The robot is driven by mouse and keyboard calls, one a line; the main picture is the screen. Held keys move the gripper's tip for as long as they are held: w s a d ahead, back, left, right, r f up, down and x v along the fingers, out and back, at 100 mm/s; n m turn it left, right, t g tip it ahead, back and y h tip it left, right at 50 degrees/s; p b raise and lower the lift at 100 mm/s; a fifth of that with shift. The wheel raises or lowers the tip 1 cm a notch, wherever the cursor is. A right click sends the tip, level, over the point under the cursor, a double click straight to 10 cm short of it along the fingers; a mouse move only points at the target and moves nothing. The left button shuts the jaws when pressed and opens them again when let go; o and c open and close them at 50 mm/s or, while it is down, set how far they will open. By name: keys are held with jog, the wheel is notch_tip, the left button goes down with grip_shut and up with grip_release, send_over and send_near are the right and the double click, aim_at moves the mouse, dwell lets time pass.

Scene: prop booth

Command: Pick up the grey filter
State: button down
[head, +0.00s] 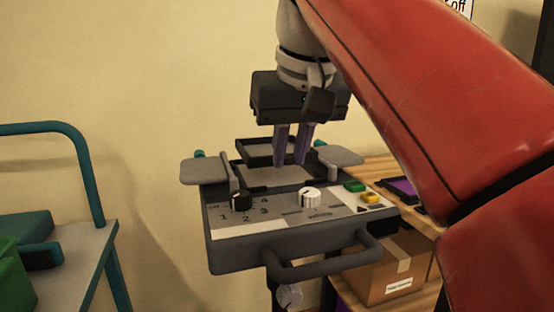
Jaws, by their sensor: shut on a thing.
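My gripper (291,158) points straight down over the grey control unit (300,236). Its two purplish fingers are a little apart, with their tips at a dark grey rectangular frame, which looks like the grey filter (252,162). The fingers are shut on it. The filter is at the back of the unit's top, between two grey side flaps. The fingers cover part of it, and I cannot tell whether it touches the unit or is just above it.
The unit's front has a black knob (240,201), a white knob (309,198), green and yellow buttons and a front handle (325,264). A wooden shelf with a cardboard box (394,270) stands at right. A teal-railed cart (85,240) with green items stands at left.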

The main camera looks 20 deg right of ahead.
notch_tip(320, 180, up, 7)
jog(key=shift+f, duration=0.2)
